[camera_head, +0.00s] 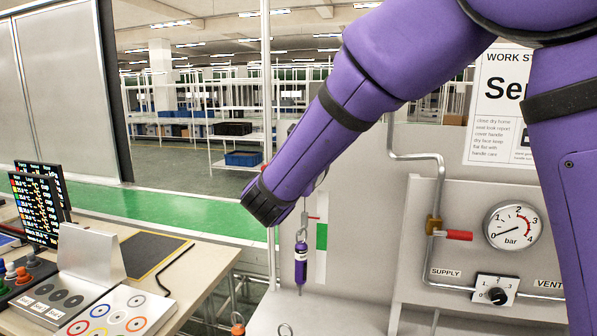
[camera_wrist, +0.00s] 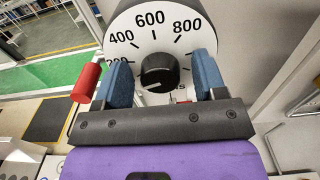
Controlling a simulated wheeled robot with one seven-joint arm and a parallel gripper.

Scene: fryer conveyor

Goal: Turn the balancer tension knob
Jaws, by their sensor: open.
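The black tension knob (camera_wrist: 158,72) sits at the centre of a white round dial (camera_wrist: 150,28) in the wrist view. The dial shows 400, 600 and 800, with a partly covered number at the left. My gripper (camera_wrist: 162,63) is open, its blue fingers on the left and right of the knob. A gap shows between each finger and the knob, and nothing is held. The knob's pointer mark is hard to read. In the head view my purple arm hides the dial and the fingers. A purple tool (camera_head: 300,263) hangs below the arm there.
A red cylinder (camera_wrist: 86,82) is close beside the left finger. At the right of the head view, a panel carries a bar gauge (camera_head: 513,226), a red valve handle (camera_head: 458,235) and a supply/vent knob (camera_head: 494,291). A console (camera_head: 90,270) stands on the bench at left.

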